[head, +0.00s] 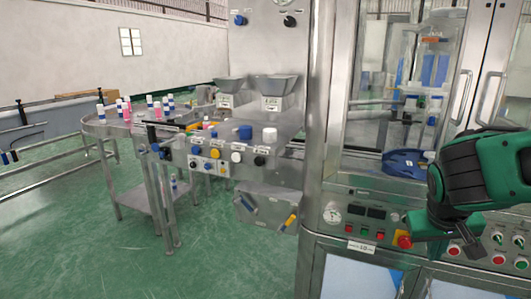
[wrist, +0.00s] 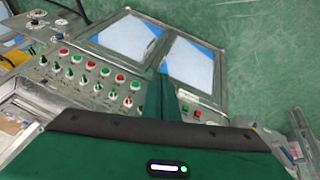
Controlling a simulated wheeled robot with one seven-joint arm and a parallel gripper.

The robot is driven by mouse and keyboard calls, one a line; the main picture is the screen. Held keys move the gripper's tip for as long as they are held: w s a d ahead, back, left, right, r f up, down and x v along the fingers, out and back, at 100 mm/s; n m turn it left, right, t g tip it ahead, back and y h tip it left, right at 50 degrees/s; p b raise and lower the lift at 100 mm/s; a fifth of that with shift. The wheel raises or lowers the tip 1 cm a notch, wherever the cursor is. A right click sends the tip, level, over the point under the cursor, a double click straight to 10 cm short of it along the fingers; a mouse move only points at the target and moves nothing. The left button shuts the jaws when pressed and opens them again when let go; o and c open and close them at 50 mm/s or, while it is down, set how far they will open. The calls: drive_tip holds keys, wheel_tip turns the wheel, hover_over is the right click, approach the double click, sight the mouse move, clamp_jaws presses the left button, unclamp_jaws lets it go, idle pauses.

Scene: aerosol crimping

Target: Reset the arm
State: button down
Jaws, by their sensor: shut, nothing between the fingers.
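My green and black arm (head: 470,185) reaches in from the right in the head view, in front of the machine's control panel. In the wrist view my gripper (wrist: 160,82) shows as a narrow dark green shape over the panel, its fingers shut with nothing between them. The control panel (wrist: 95,80) has rows of red and green buttons and dark selector knobs. In the head view a red emergency knob (head: 404,241) sits beside my arm; I cannot tell whether they touch. Part of the panel is hidden behind my arm.
To the left are a steel filling station (head: 245,150) and a round table (head: 95,127) with several pink-and-white cans. Green floor (head: 60,230) is open at lower left.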

drive_tip(key=s+d+f+m+g+y, duration=0.1)
drive_tip(key=s+d+m+g+y, duration=0.1)
drive_tip(key=s, duration=1.6)
drive_tip(key=shift+s+f+m+g+y, duration=0.25)
drive_tip(key=shift+s+m+g+y, duration=0.05)
drive_tip(key=shift+m+g+y, duration=0.7)
drive_tip(key=shift+w+f, duration=0.25)
drive_tip(key=shift+w, duration=0.4)
